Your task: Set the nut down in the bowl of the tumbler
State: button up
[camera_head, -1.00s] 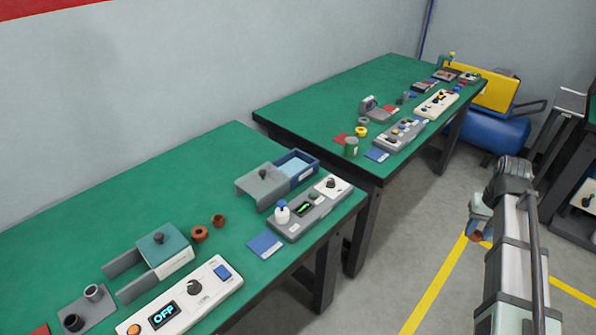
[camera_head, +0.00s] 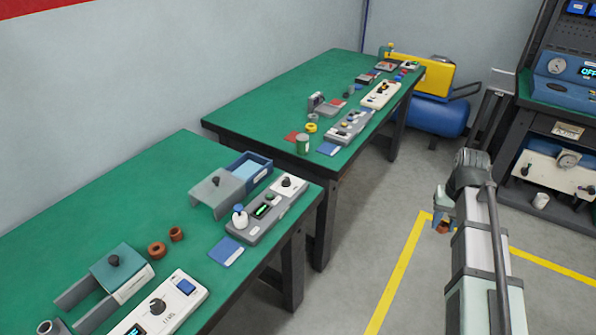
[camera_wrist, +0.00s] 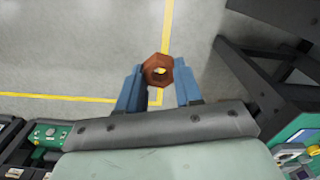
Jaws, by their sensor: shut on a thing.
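My gripper (camera_wrist: 161,76) is shut on the nut (camera_wrist: 148,71), a brown hexagonal ring held between the two blue fingertips in the wrist view. In the head view my gripper (camera_head: 442,221) is over the grey floor at the right, off both tables, with a small bit of the brown nut (camera_head: 442,228) showing. I cannot tell for sure which thing is the tumbler; a small grey device with an upright round part (camera_head: 316,103) stands on the far table, too small to make out a bowl.
Two green-topped tables (camera_head: 105,195) (camera_head: 270,95) stand at left and middle with devices on them. Two brown rings (camera_head: 156,249) (camera_head: 176,234) lie on the near table. A blue compressor (camera_head: 437,115) and a dark rack (camera_head: 560,128) stand behind. The floor between is clear.

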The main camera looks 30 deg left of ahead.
jog(key=s+a+r+n, duration=0.15)
jog(key=a+n, duration=0.25)
jog(key=a, duration=2)
notch_tip(320, 180, up, 4)
jog(key=n, duration=1.1)
send_over(247, 173)
jog(key=shift+f, duration=4.6)
jog(key=shift+f, duration=0.15)
jog(key=o, duration=1.1)
notch_tip(247, 173, up, 12)
jog(key=shift+d+r, duration=0.1)
jog(key=shift+r, duration=0.05)
